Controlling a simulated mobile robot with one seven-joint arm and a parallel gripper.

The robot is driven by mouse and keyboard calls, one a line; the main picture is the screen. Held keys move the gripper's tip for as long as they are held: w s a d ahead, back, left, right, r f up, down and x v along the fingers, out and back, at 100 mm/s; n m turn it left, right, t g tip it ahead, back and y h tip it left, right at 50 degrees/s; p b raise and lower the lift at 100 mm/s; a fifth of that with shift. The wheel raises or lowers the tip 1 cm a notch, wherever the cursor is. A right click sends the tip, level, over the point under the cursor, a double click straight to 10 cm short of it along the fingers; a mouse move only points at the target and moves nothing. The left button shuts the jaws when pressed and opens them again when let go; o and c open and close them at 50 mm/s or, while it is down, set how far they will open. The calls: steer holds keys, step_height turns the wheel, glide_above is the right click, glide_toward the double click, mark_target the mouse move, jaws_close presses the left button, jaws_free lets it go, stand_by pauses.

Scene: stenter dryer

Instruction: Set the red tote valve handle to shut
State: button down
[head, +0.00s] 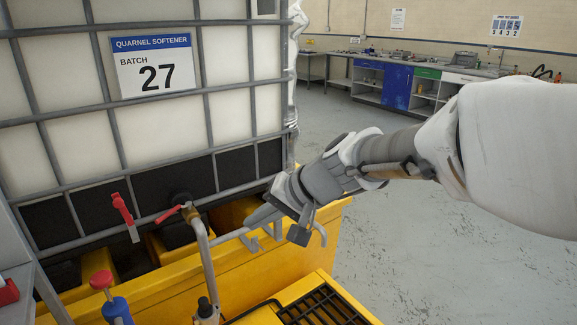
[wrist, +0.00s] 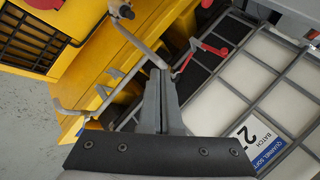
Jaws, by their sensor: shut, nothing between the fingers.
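The red tote valve handle (head: 170,214) sits on the valve at the tote's lower front, on top of a bent metal pipe (head: 207,262). It slants from the valve down to the left in the head view. In the wrist view the handle (wrist: 184,64) shows just beyond my fingertips, to their right. My gripper (head: 250,218) is shut and empty, to the right of the valve in the head view. In the wrist view my gripper (wrist: 160,74) points toward the pipe and valve. I cannot tell whether the fingers touch either.
A second red-topped lever (head: 122,208) with a grey lower part hangs on the tote cage (head: 62,187), left of the valve. The yellow bund (head: 290,262) lies below, with grey bars near my gripper. A blue and red fitting (head: 116,308) stands in front. Floor at right is clear.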

steer(key=w+a+f+m+y, duration=0.2)
steer(key=w+a+f, duration=0.1)
steer(key=w+a, duration=0.35)
steer(key=w+a+f+m+y, duration=0.1)
steer(key=w+a+f+m, duration=0.1)
steer(key=w+a+f, duration=0.4)
glide_toward(168, 216)
steer(key=x, duration=0.5)
steer(key=shift+w+a+f+t, duration=0.15)
steer(key=shift+a+f+t, duration=0.3)
steer(key=shift+a, duration=0.15)
steer(key=shift+a+t+b, duration=0.25)
steer(key=shift+b, duration=0.4)
